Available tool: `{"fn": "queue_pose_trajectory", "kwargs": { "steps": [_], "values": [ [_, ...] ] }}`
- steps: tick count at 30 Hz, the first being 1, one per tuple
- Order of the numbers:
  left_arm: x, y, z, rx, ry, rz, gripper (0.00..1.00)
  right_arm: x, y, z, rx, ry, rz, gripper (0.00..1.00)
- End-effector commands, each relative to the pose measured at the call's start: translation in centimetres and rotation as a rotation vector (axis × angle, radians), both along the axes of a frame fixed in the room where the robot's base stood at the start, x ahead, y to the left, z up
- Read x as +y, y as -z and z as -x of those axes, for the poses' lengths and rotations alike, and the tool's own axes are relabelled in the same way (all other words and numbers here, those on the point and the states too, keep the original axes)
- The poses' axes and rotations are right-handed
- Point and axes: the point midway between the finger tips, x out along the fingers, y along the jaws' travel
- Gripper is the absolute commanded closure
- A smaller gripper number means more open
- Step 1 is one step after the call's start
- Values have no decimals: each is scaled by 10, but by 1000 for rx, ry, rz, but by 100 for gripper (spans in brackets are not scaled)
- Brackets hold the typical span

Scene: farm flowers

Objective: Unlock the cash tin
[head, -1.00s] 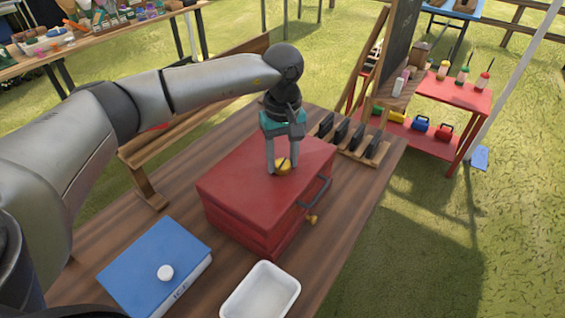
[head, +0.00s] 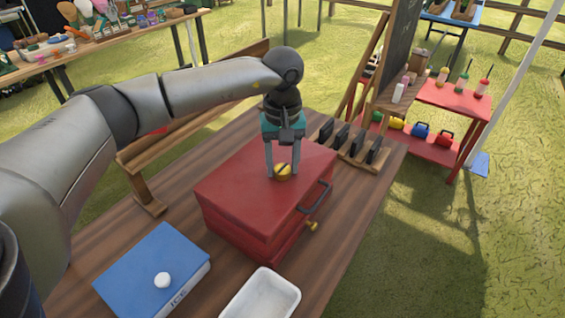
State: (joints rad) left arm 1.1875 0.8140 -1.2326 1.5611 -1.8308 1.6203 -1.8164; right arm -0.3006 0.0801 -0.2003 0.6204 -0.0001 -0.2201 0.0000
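The red cash tin (head: 245,185) stands shut on the brown wooden table. A round yellow knob with a dark slot (head: 283,173) sits on its lid, near the back right. My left gripper (head: 282,172) points down over the lid, with one finger on each side of the knob. The fingers look open, with a small gap at the left of the knob; contact on the right is unclear. A dark handle (head: 316,196) and a small yellow piece (head: 313,226) are on the tin's front side. My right gripper is not in view.
A blue box (head: 155,270) with a white knob (head: 162,280) lies at the front left. A white tray (head: 262,296) is at the front edge. A wooden rack with dark slabs (head: 352,145) stands behind the tin. A red stand with bottles (head: 455,98) is beyond.

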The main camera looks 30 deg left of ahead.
Motion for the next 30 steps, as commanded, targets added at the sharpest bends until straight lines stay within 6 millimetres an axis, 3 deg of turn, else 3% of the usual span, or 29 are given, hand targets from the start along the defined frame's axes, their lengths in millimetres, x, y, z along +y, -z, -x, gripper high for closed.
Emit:
{"fn": "queue_pose_trajectory", "kwargs": {
  "steps": [1,6,17,23,30],
  "values": [
    [0,0,0,-1,0,1,41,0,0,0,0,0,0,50],
    [0,0,0,-1,-1,0,22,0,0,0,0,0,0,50],
    [0,-7,-1,-4,-2,1,21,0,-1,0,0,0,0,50],
    [0,-43,-2,-6,-2,0,21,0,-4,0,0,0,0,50],
    [0,-102,-1,-6,-2,1,21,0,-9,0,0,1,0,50]
  ]
}}
